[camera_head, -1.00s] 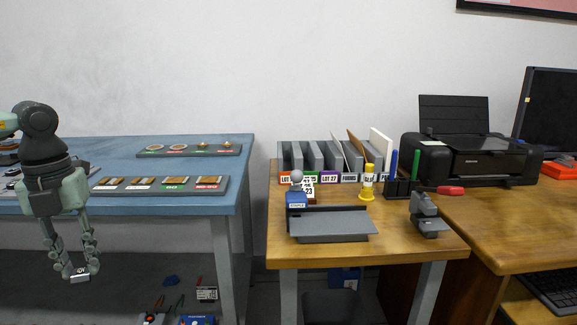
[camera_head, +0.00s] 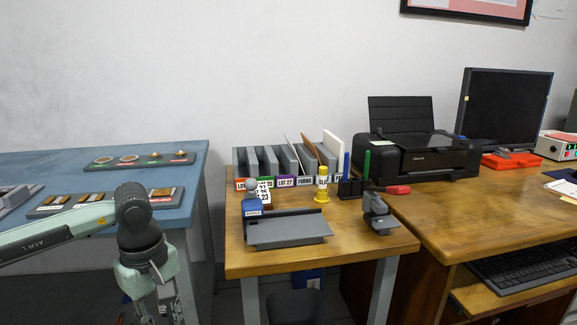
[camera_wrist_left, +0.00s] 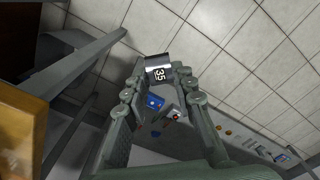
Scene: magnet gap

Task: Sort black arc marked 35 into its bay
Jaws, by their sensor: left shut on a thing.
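The black arc marked 35 (camera_wrist_left: 158,73) is between the fingertips of my left gripper (camera_wrist_left: 158,80) in the left wrist view. Its white number faces the camera, and tiled floor shows behind it. In the head view my left gripper (camera_head: 160,312) hangs down in front of the blue table, and its fingertips and the arc are cut off by the bottom edge. I cannot tell which bay belongs to 35. A front tray (camera_head: 48,211) with several labelled places and a back tray (camera_head: 112,163) lie on the blue table. My right gripper is not in view.
The wooden table (camera_head: 260,262) to the right holds a grey sorter (camera_head: 240,160) with lot labels, a paper trimmer (camera_head: 287,230), a yellow bottle (camera_head: 322,185) and a stapler-like grey tool (camera_head: 377,212). A printer (camera_head: 420,155) stands behind. A gap separates the two tables.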

